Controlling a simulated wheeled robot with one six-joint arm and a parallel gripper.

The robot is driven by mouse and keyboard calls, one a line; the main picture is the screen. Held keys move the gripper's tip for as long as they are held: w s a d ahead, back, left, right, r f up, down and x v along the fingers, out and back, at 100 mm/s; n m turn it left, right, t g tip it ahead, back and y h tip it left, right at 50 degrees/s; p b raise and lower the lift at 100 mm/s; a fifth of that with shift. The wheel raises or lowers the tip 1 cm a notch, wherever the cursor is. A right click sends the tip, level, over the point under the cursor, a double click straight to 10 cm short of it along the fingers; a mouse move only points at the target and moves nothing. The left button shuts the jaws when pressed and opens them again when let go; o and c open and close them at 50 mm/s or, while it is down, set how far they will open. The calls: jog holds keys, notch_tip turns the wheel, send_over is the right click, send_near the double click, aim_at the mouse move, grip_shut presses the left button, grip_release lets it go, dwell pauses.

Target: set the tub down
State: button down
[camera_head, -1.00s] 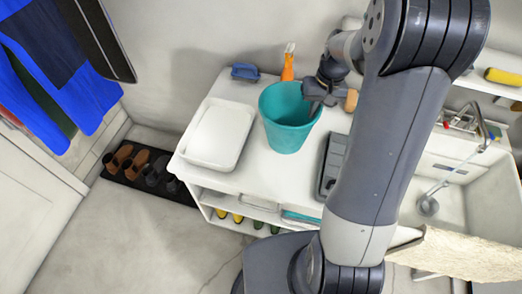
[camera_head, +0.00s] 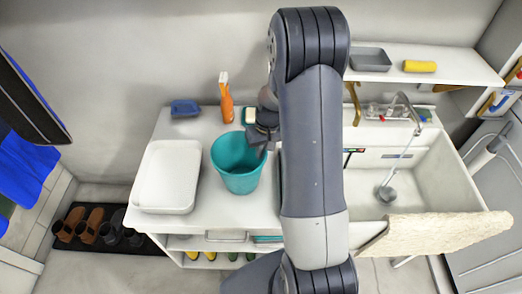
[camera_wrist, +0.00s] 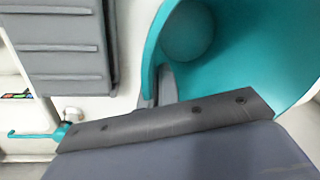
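The tub is a teal, round, open-topped bucket (camera_head: 238,165) above the white counter, just right of the white tray. It looks about upright, but I cannot tell whether its base touches the counter. My gripper (camera_head: 262,135) is at the tub's right rim and appears shut on its wall. In the wrist view, the tub's teal wall and inside (camera_wrist: 225,50) fill the upper right, and a dark finger (camera_wrist: 160,88) lies against the rim. My arm hides the counter to the right of the tub.
The white tray (camera_head: 168,178) stands close on the tub's left. An orange spray bottle (camera_head: 226,100) and a blue brush (camera_head: 185,108) are behind on the counter (camera_head: 215,212). A sink (camera_head: 425,180) is at right. A grey slatted object (camera_wrist: 65,45) shows in the wrist view.

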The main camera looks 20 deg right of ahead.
jog(key=shift+f, duration=0.2)
jog(key=c, duration=1.7)
grip_release()
jog(key=shift+r, duration=0.15)
jog(key=r, duration=0.4)
jog(key=d+r+b, duration=0.1)
jog(key=r, duration=0.7)
jog(key=shift+d+b, duration=0.4)
